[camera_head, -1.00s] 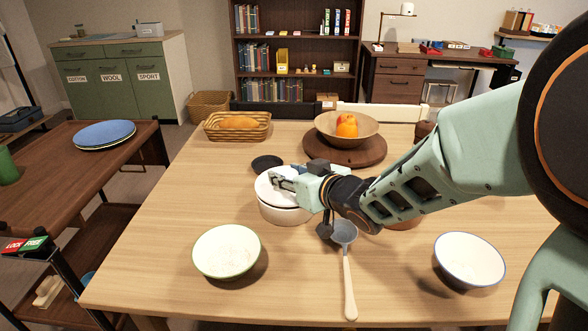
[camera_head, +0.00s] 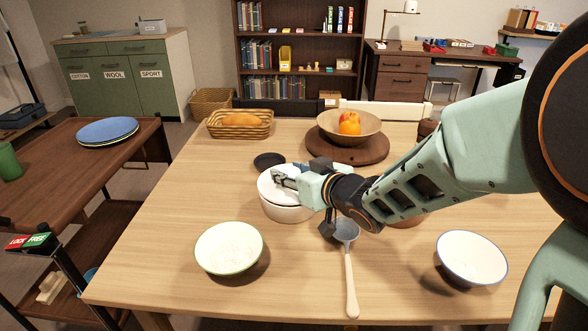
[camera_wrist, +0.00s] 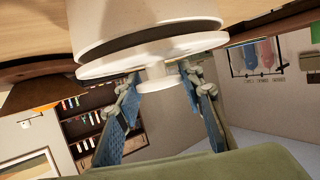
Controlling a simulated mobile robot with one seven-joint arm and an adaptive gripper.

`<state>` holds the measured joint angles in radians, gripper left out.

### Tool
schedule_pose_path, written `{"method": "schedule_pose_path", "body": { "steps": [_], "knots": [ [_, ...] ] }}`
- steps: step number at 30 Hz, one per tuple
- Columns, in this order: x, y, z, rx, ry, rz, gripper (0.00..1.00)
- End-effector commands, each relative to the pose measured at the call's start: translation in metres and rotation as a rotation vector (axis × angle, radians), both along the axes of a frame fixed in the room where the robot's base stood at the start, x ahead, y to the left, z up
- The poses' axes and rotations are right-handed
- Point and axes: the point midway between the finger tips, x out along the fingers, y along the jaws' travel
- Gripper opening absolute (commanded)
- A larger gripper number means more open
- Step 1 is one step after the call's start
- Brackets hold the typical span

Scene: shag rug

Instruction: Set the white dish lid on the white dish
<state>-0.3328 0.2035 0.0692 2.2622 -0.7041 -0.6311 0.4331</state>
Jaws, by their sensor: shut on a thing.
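The white dish (camera_head: 288,213) stands on the wooden table, left of the ladle; its side also shows at the top of the wrist view (camera_wrist: 140,20). The white dish lid (camera_head: 268,188) is at the dish's top, partly hidden by my gripper (camera_head: 276,176). In the wrist view the lid (camera_wrist: 110,67) shows as a flat disc with a round knob. My gripper (camera_wrist: 163,82) has its fingers on either side of this knob and is shut on it. A dark band lies between lid and dish; I cannot tell whether they touch all round.
A grey ladle (camera_head: 350,275) lies just right of the dish. A green-rimmed bowl (camera_head: 229,248) and a blue-rimmed bowl (camera_head: 471,258) stand in front. A small dark dish (camera_head: 268,160), a bread basket (camera_head: 240,131) and a fruit bowl (camera_head: 348,137) are behind.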

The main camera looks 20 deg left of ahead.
Motion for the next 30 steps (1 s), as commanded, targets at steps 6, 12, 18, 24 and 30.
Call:
{"method": "schedule_pose_path", "body": {
  "steps": [6,12,18,24,30],
  "knots": [
    [0.0001,0.0002,-0.0050,0.001,-0.001,0.000,0.06],
    [0.0001,0.0002,-0.0090,0.001,-0.001,0.000,0.06],
    [0.0001,0.0002,-0.0097,0.001,-0.001,0.000,0.43],
    [-0.0002,-0.0002,-0.0107,-0.001,0.001,0.000,0.43],
    [-0.0058,-0.0073,-0.0057,-0.001,0.002,-0.002,0.43]
  ]
}}
